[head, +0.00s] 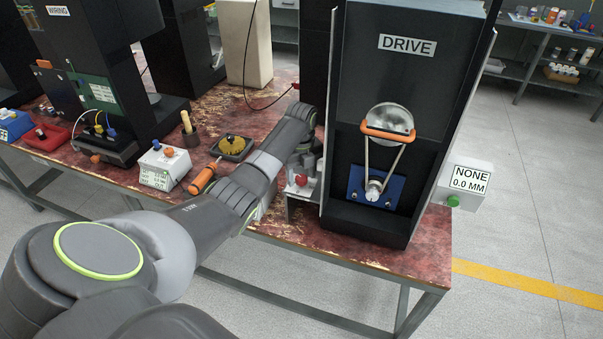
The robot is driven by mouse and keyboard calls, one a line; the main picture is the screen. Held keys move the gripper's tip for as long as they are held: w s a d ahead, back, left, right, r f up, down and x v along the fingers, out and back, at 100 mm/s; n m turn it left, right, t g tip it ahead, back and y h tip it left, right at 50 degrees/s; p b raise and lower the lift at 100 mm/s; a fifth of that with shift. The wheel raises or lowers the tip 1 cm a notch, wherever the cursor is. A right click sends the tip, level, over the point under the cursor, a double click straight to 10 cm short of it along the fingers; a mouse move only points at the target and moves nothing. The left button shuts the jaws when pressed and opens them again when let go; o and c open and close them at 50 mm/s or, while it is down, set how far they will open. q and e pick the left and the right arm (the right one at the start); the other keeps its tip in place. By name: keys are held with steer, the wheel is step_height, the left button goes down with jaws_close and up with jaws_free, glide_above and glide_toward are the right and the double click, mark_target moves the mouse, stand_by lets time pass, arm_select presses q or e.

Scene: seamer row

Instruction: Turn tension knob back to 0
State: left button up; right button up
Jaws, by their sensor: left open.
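The black DRIVE machine (407,90) stands at the right end of the bench. Inside it, a belt runs from a large upper pulley (390,118) with an orange guard down to a small pulley (374,190) on a blue plate. A small red knob (300,180) sits on a light bracket at the machine's left side; I cannot tell whether it is the tension knob, and no scale is readable. My left gripper (307,164) is open and close to the red knob; my own arm partly hides this spot. I cannot tell if they touch. My right gripper is out of view.
A display box (466,181) reading "NONE 0.0 MM" with a green button is on the machine's right. An orange-handled screwdriver (204,177), a white box (163,168) and a dark tray (232,148) lie left of my arm. The WIRING station (75,60) stands farther left.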

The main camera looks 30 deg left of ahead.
arm_select(q)
steer(key=c, duration=1)
steer(key=shift+o, duration=0.2)
steer(key=shift+r, duration=0.1)
